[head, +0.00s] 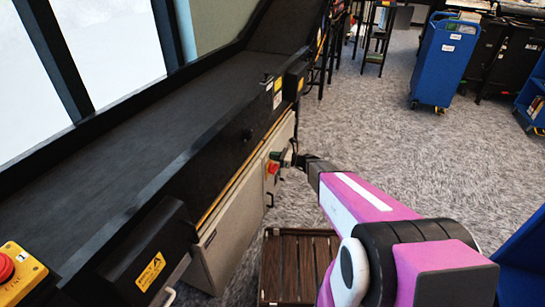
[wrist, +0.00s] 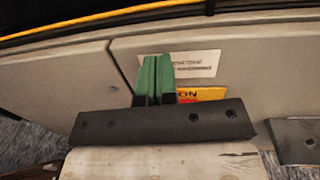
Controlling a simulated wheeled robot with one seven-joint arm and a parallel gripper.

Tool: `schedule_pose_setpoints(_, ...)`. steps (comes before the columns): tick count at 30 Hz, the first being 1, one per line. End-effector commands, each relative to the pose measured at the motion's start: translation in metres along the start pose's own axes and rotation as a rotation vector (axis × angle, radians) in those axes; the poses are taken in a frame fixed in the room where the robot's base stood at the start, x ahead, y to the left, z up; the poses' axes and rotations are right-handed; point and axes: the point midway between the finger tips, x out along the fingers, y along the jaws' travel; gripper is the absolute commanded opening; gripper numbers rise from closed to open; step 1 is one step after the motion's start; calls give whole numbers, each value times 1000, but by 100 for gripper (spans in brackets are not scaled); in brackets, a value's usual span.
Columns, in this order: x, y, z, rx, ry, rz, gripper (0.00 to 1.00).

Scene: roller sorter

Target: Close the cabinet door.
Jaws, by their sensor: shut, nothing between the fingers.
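The cabinet door appears as a beige panel (head: 235,222) low on the side of the black conveyor; I cannot tell from the head view whether it stands ajar. A small dark handle (head: 270,199) and a red knob (head: 272,167) show near its far end. My gripper (head: 279,156) is beside that far end. In the wrist view its green fingers (wrist: 154,76) are together and empty, in front of a beige panel (wrist: 240,62) with a white label (wrist: 190,64) and a partly hidden red-and-yellow label (wrist: 203,94). A seam separates this panel from another on the left. Contact is unclear.
The black conveyor (head: 165,137) runs along the left above the cabinet. A brown slatted crate (head: 292,268) stands on the floor beside it. A blue cart (head: 444,62) stands at the back right. The grey carpet between is open.

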Motion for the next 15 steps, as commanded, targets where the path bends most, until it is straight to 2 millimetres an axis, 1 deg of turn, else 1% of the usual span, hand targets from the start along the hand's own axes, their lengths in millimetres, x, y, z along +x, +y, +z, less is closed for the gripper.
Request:
schedule_pose_setpoints(1, -9, 4, 1, 1, 2, -3, 0)
schedule_pose_setpoints(2, -14, 5, 1, 1, 3, -4, 0)
schedule_pose_setpoints(9, -65, 11, 0, 2, 5, -6, 0)
schedule_pose_setpoints(15, -98, 15, 0, 3, 6, -7, 0)
